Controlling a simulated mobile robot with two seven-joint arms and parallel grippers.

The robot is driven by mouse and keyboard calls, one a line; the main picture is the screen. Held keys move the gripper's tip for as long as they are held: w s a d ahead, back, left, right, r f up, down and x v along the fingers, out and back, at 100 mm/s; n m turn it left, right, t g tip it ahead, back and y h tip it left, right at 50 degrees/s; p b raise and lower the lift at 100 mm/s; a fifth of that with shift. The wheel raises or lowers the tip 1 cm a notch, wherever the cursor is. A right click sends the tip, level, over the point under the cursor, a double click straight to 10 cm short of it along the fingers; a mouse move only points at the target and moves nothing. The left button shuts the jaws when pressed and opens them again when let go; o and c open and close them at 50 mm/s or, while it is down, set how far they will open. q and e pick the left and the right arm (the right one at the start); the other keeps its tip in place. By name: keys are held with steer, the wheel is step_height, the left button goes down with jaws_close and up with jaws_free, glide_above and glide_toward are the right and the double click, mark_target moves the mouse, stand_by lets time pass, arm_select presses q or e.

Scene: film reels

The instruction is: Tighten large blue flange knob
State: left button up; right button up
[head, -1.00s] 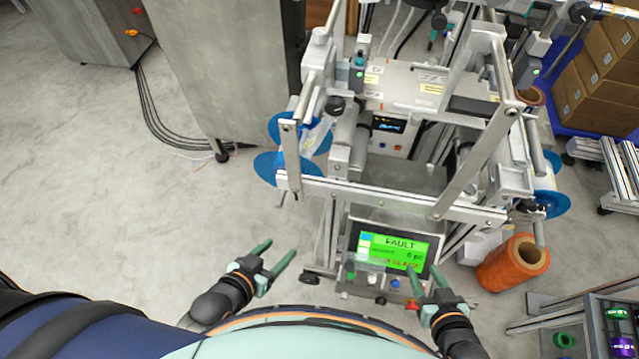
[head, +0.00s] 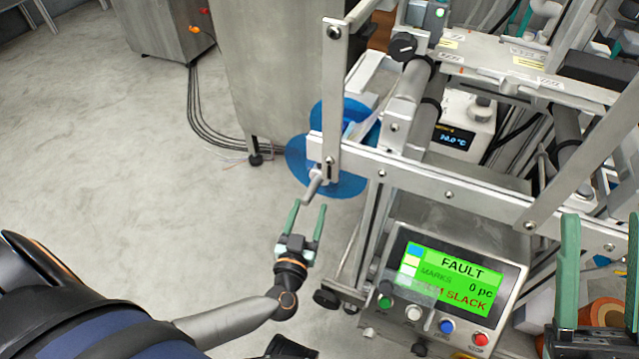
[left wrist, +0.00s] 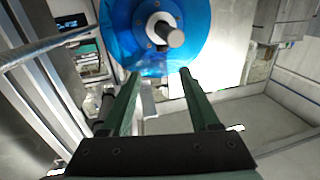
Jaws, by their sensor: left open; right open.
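Blue flange discs (head: 300,160) sit on the left side of the machine in the head view, partly hidden behind its frame bars. In the left wrist view a large blue flange (left wrist: 120,38) fills the top middle, with a light hub and a grey knob or shaft end (left wrist: 172,37) at its centre. My left gripper (head: 307,206) is open and empty, just below the flange, with its fingers pointing up at it. In the left wrist view its fingertips (left wrist: 160,73) overlap the flange's lower edge; contact cannot be told. My right gripper (head: 602,218) is open and empty at the right.
A control panel with a green FAULT screen (head: 452,272) and buttons stands between the grippers. A metal bar (head: 450,195) crosses above it, with an upright bar (head: 334,100) before the discs. Open floor (head: 120,180) lies left; a grey cabinet (head: 225,70) stands behind.

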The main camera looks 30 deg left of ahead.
mark_target(320, 169)
arm_select(q)
steer(key=b+x, duration=0.2)
steer(key=x, duration=0.1)
steer(key=b+x, duration=0.2)
steer(key=x, duration=0.2)
steer(key=b+x, duration=0.2)
steer(key=x, duration=0.2)
steer(key=shift+w+a+f+b, duration=0.15)
steer(key=shift+a+f+b, duration=0.1)
steer(key=shift+b, duration=0.15)
steer(key=shift+w+a+r, duration=0.1)
steer(key=shift+w+r, duration=0.05)
steer(key=shift+w, duration=0.4)
arm_select(e)
step_height(320, 169, down, 7)
steer(key=shift+a+f+m, duration=0.2)
steer(key=shift+a+m, duration=0.15)
steer(key=shift+m, duration=0.05)
arm_select(q)
steer(key=shift+c, duration=0.4)
jaws_close()
